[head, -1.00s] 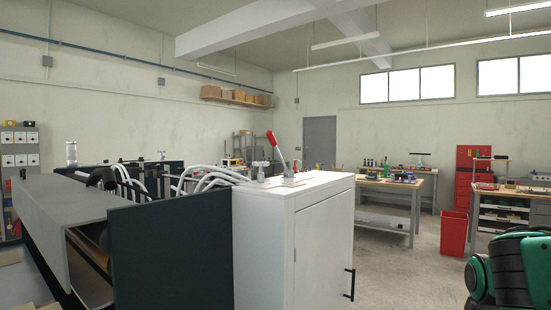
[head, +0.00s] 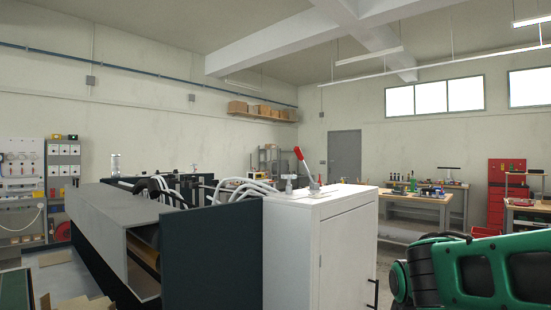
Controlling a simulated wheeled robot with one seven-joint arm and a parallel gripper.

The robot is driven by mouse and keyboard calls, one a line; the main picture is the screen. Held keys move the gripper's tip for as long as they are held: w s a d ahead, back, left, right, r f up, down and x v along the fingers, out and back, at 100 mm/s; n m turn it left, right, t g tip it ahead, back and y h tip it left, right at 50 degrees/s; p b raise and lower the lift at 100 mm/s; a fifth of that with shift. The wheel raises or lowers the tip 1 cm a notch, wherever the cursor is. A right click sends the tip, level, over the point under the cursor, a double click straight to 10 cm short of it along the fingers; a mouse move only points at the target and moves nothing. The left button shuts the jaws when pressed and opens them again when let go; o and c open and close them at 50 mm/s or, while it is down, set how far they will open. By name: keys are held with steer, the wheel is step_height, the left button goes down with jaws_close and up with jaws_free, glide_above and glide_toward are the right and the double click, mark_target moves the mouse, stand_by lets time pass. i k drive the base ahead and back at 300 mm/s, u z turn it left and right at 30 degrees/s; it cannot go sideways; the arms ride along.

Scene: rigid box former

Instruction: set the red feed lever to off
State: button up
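The red feed lever (head: 300,156) stands on top of the white cabinet (head: 340,210). It has a red grip on a thin metal shaft and leans to the left. Its base plate lies on the cabinet top; any off marking is too small to read. Part of my green and black arm shows at the lower right, apart from the cabinet. My gripper is outside the picture.
The box former with dark panels (head: 212,255) and a grey sloping cover (head: 120,225) adjoins the cabinet on the left. White hoses (head: 240,190) run beside the lever. A black handle (head: 375,292) sticks out from the cabinet door. Workbenches (head: 425,198) stand behind.

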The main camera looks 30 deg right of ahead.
mark_target(305, 167)
steer(key=k, duration=1.05)
steer(key=z, duration=0.5)
steer(key=i, duration=1)
steer(key=u, duration=0.05)
